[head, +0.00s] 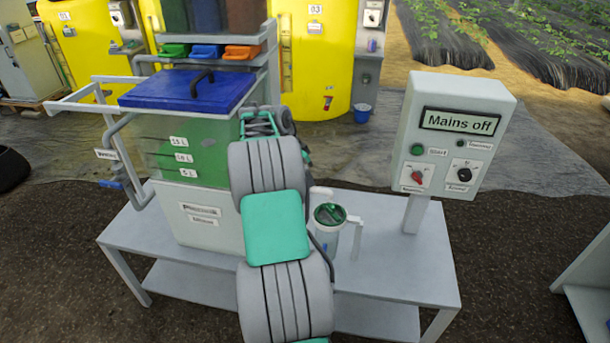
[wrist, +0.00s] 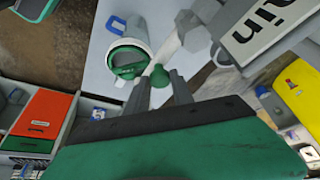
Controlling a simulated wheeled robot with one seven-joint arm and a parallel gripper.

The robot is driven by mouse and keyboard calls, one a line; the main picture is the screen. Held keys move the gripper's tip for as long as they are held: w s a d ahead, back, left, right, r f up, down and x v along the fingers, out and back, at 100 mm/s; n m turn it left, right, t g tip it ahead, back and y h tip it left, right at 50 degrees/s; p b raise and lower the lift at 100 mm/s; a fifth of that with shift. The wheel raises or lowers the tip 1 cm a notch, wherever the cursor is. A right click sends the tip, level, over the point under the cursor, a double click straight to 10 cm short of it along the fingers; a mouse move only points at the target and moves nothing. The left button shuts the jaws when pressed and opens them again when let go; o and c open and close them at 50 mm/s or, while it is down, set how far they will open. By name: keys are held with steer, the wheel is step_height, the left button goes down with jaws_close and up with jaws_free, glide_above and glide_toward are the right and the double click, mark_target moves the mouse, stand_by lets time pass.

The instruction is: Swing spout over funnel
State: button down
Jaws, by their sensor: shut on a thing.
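A white cup-like vessel with a green rim and green insert, which looks like the funnel (head: 330,214), stands on the bench, right of my arm. It also shows in the wrist view (wrist: 128,62). A white pipe that looks like the spout (wrist: 146,80) lies close beside its right edge in the wrist view. A green knob (wrist: 160,96) shows at this pipe. My gripper (wrist: 159,82) is shut on the green knob, with a dark finger on each side. My arm hides the gripper in the head view. Whether the pipe's end overlaps the rim is unclear.
A control box reading "Mains off" (head: 455,135) stands on a post to the right. The grey bench (head: 400,265) is clear at front right.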

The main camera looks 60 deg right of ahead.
steer(key=shift+a+f, duration=0.1)
stand_by(0.4)
steer(key=c, duration=1.1)
jaws_free()
steer(key=v, duration=0.8)
steer(key=shift+a, duration=0.1)
